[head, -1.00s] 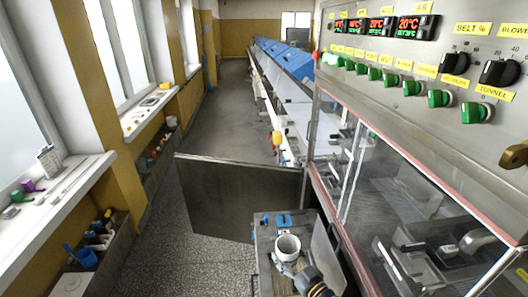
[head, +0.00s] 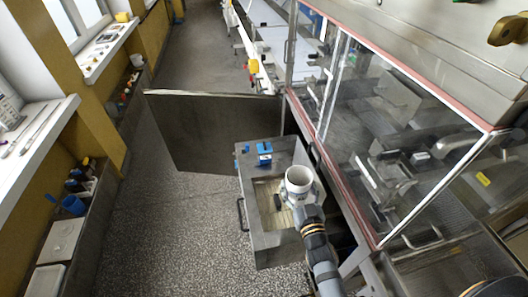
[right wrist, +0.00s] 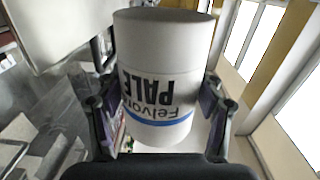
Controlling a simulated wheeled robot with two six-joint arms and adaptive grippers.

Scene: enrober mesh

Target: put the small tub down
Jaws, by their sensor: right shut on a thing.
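The small tub (head: 299,178) is a white open-topped cylinder, upright in the head view, with its pale inside showing. In the right wrist view the white tub (right wrist: 165,55) fills the middle. Its dark printed label with a blue stripe reads upside down there. My right gripper (head: 302,196) is shut on the tub, with one finger on each side of it in the wrist view (right wrist: 167,112). The tub shows over the right part of a grey metal box (head: 258,242). I cannot tell whether its base touches anything.
Blue clips (head: 264,150) sit on the box's far rim. An open metal door panel (head: 210,130) stands behind it. A machine with clear windows (head: 385,110) is close on the right. A windowsill (head: 38,128) and a bin of tools (head: 70,215) line the left. The speckled floor between is clear.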

